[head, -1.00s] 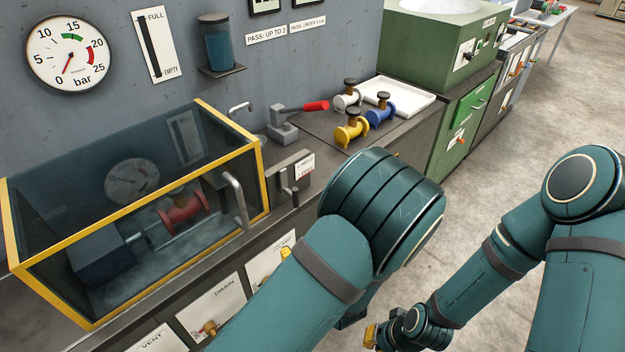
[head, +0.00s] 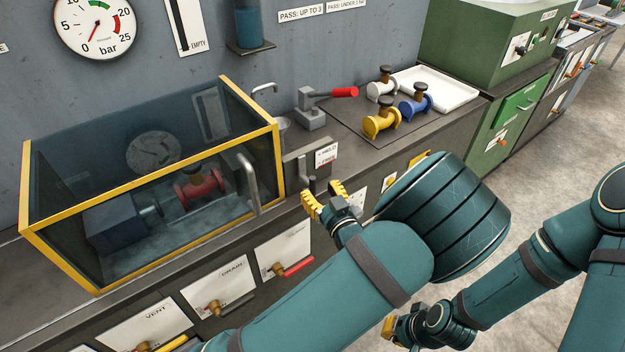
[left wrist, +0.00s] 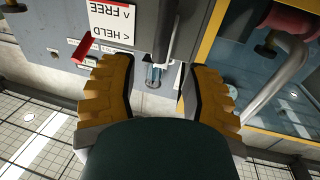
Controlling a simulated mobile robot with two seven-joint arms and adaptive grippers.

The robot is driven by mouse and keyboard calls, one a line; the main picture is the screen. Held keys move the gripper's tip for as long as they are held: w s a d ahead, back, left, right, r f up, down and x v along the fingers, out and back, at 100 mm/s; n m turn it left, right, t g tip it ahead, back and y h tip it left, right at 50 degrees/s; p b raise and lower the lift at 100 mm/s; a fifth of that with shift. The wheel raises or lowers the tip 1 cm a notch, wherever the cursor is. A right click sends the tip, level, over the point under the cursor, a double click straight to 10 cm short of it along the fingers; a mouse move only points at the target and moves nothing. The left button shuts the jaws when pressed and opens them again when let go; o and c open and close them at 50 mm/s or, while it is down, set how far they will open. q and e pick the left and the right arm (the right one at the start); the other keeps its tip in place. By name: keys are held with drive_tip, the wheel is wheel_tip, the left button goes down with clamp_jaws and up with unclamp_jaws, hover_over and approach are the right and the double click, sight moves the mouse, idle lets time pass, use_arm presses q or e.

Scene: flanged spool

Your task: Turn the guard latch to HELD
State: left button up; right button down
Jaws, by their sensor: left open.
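The guard latch (head: 307,184) is a small grey lever on a plate at the front right of the yellow-framed guard box (head: 278,165). Its white label (head: 326,155) reads HELD and FREE, and shows upside down in the left wrist view (left wrist: 112,22). My left gripper (head: 323,195) is open, its yellow fingers just in front of the latch. In the left wrist view the grey latch lever (left wrist: 164,38) lies ahead, between the line of the open fingers (left wrist: 157,78), not gripped. My right gripper (head: 389,326) is low, mostly hidden; its jaws are unclear.
The guard's grey handle (head: 248,183) stands left of the latch. A red-handled clamp (head: 312,118) and several coloured spools, including a yellow one (head: 381,123), are on the bench behind. Valve panels labelled DRAIN (head: 218,286) and VENT (head: 146,322) line the bench front.

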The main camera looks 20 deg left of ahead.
sight(314, 182)
use_arm(q)
drive_tip(key=shift+x, duration=2.45)
clamp_jaws()
